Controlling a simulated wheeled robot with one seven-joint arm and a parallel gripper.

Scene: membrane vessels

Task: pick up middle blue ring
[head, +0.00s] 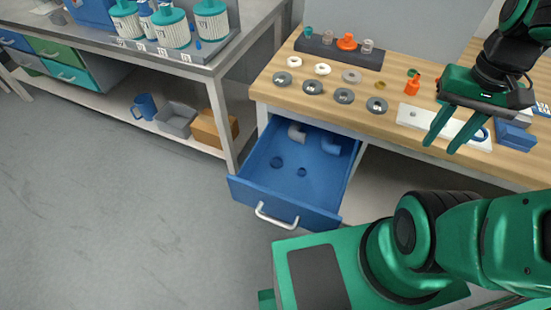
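A blue ring (482,134) lies on the right part of a white plate (412,115) on the wooden bench, just right of my gripper. Two small dark blue rings lie on the floor of the open blue drawer: a left ring (276,162) and a right ring (302,172). I cannot tell which ring counts as the middle one. My gripper (441,147) hangs over the bench's front edge and the white plate. Its two green fingers point down and stand apart, with nothing seen between them. They hide part of the plate.
The drawer (287,204) juts out below the bench and also holds a grey elbow (297,132) and a blue elbow (331,146). Several grey and white rings, an orange bottle (412,85) and a dark rack (338,52) stand on the bench. Blue blocks (513,135) lie right of the plate.

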